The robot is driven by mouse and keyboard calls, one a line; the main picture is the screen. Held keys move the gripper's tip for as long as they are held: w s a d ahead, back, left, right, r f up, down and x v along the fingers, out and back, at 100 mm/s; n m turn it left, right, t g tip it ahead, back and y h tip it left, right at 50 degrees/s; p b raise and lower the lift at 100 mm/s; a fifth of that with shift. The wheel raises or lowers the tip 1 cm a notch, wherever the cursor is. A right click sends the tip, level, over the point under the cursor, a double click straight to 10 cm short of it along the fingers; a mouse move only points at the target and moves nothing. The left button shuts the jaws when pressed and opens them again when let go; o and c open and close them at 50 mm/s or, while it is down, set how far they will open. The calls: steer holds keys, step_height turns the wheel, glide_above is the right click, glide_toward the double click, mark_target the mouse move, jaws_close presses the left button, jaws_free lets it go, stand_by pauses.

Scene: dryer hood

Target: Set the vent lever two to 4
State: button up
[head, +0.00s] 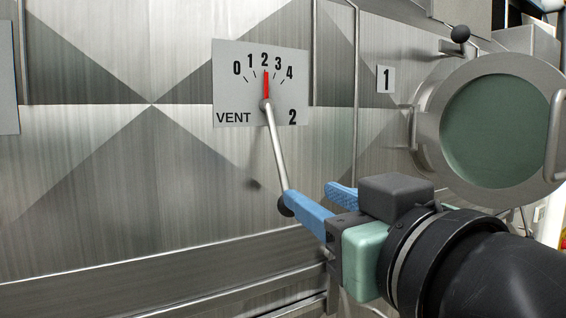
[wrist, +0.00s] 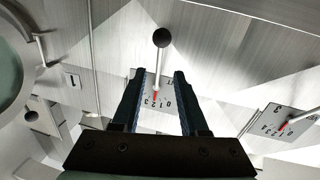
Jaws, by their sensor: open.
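Vent lever two is a thin metal rod (head: 276,150) pivoting on a grey scale plate (head: 225,98) marked VENT and 2, numbered 0 to 4. Its red pointer (head: 266,86) stands at 2. The rod slants down and slightly right to a black knob (head: 284,209), partly hidden by a blue finger in the head view. My gripper (head: 309,192) is open, its fingertips close to the knob. In the wrist view my gripper (wrist: 158,75) has the rod showing between its fingers and the knob (wrist: 161,37) beyond the tips. I cannot tell whether anything touches.
A round green-glass door (head: 500,118) stands at the right, with a plate marked 1 (head: 386,79) and a black ball knob (head: 460,33) nearby. Another scale plate (wrist: 268,122) with a red pointer shows at the right of the wrist view. The metal panel left of the lever is clear.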

mark_target(285, 178)
steer(key=p+x, duration=0.3)
steer(key=x, duration=0.6)
steer(key=shift+w+a+p, duration=0.1)
steer(key=shift+w+p, duration=0.2)
steer(key=shift+p, duration=0.05)
steer(key=shift+w+a, duration=0.2)
steer(key=shift+w, duration=0.35)
jaws_close()
stand_by(0.4)
